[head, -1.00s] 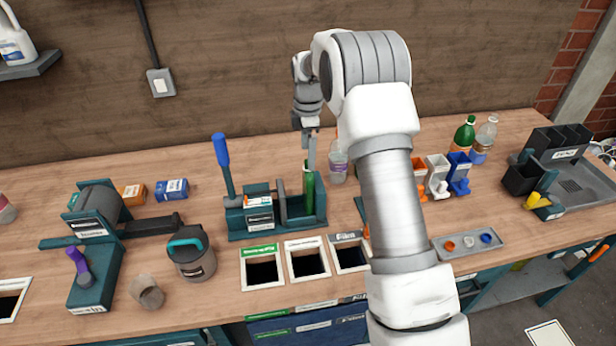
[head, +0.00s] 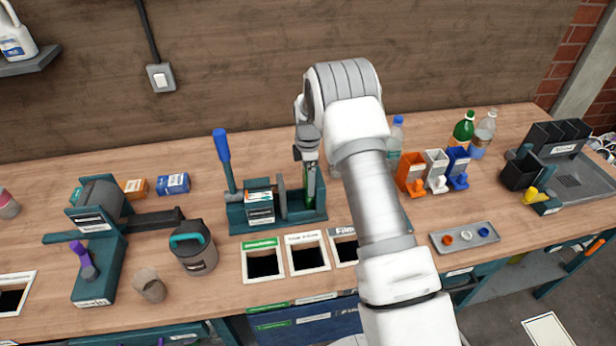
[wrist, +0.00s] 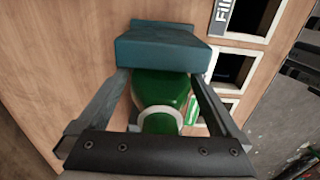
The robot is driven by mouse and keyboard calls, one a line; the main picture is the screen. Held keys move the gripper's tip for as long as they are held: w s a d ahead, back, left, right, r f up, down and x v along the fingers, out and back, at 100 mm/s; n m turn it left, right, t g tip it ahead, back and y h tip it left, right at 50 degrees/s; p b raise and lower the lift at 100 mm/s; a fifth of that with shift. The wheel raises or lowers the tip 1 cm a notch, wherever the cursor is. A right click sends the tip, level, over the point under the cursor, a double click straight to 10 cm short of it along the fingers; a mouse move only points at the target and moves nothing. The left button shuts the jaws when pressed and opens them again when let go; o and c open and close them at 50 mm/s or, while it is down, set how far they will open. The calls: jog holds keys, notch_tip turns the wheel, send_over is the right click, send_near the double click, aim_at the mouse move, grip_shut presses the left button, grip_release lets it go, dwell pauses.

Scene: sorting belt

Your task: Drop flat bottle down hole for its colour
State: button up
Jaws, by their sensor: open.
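The green bottle (head: 310,188) stands in the slot of the teal press (head: 290,218), narrow as seen in the head view. In the wrist view the bottle (wrist: 160,98) shows from above, with a pale ring at its near end. My gripper (head: 308,160) is open and lowered over it, one finger on each side in the wrist view (wrist: 160,76). I cannot tell whether the fingers touch it. The hole with a green label (head: 263,264) is in front of the press, beside a white-labelled hole (head: 307,256) and the Film hole (head: 345,248).
The press's blue-handled lever (head: 222,150) stands up to the left of the slot. A dark jar (head: 195,252) and a cup (head: 149,285) stand left of the holes. Coloured bins (head: 435,170) and upright bottles (head: 463,130) are to the right.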

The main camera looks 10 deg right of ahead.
jog(key=c, duration=1.2)
jog(key=shift+r+p, duration=1.6)
jog(key=shift+r, duration=2.95)
jog(key=shift+r+p, duration=1.55)
jog(key=shift+r, duration=1.45)
jog(key=shift+c, duration=0.8)
